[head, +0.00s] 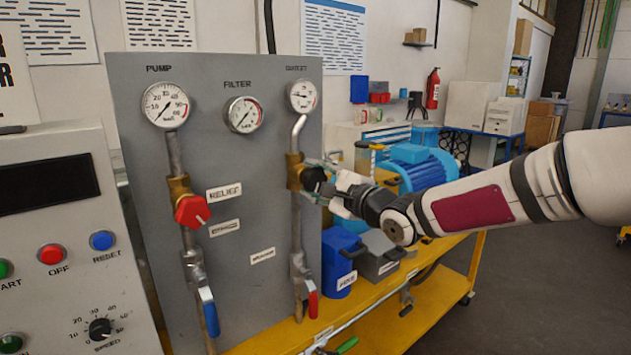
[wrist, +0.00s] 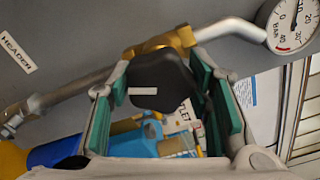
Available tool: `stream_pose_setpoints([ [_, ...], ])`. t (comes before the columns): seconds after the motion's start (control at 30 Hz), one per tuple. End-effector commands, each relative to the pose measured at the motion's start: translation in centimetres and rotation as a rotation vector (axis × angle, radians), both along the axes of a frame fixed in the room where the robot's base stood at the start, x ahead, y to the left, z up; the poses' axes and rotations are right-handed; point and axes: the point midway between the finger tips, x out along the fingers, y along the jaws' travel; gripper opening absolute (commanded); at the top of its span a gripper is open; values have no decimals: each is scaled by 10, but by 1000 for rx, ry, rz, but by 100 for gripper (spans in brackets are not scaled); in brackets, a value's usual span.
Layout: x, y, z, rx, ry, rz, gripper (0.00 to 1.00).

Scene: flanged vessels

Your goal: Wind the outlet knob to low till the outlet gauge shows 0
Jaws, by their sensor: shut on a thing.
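The black outlet knob (head: 314,177) sits on a brass valve body (head: 293,171) in the right-hand pipe of the grey panel. In the wrist view the knob (wrist: 158,82) is dark and lobed with a pale mark on its face. My gripper (head: 322,180) is shut on it, with green-padded fingers on both sides. The outlet gauge (head: 302,96) is above, at the pipe's top. Its needle seems to point left, but the value is too small to read. The gauge (wrist: 292,26) also shows in the wrist view, partly cut off.
The red relief knob (head: 192,211), pump gauge (head: 166,105) and filter gauge (head: 243,115) are left on the panel. A blue-handled valve (head: 209,312) and a red-handled valve (head: 313,304) hang below. A blue bin (head: 341,262) stands on the yellow cart.

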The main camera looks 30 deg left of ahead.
Motion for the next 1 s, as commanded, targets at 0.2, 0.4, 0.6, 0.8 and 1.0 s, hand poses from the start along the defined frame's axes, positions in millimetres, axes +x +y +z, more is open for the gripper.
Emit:
stream_pose_setpoints([
  [0.2,1,0,-1,-57,-139,-1,18],
  [0.4,0,0,-1,-128,-312,0,18],
  [0.6,0,0,-1,-202,-489,0,18],
  [0.8,0,0,-1,-274,-664,1,18],
  [1.0,0,0,-1,-348,-841,1,18],
])
